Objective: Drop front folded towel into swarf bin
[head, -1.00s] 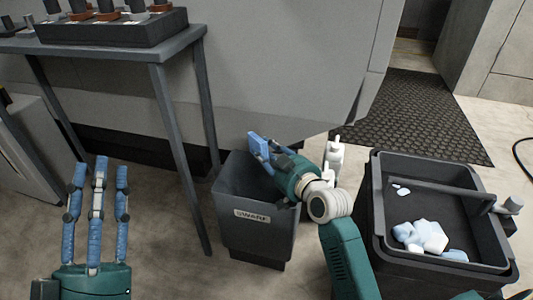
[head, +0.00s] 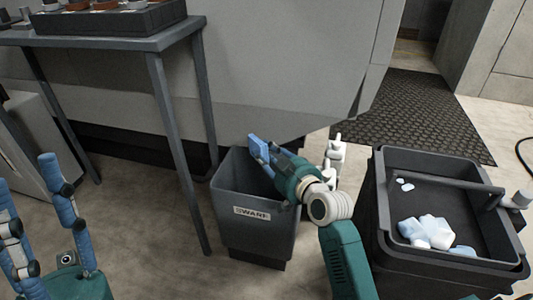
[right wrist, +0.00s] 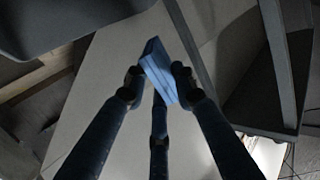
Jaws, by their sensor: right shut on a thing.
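The folded towel (head: 257,147) is a small blue block in the head view, over the left part of the mouth of the swarf bin (head: 262,233). My right gripper (head: 265,152) is shut on it. In the right wrist view the towel (right wrist: 157,68) is pinched between the dark fingertips (right wrist: 155,82). The bin is a dark open box with a white SWARF label, standing on the floor; its inside is partly hidden by my right arm. My left gripper (head: 45,210) is at the left edge, fingers apart and empty, partly cut off.
A grey table (head: 110,42) with a dark rack (head: 110,18) stands left of the bin. A black cart tray (head: 450,262) with several white and pale blue cloths (head: 428,232) is at right. A dark mat (head: 415,115) lies behind.

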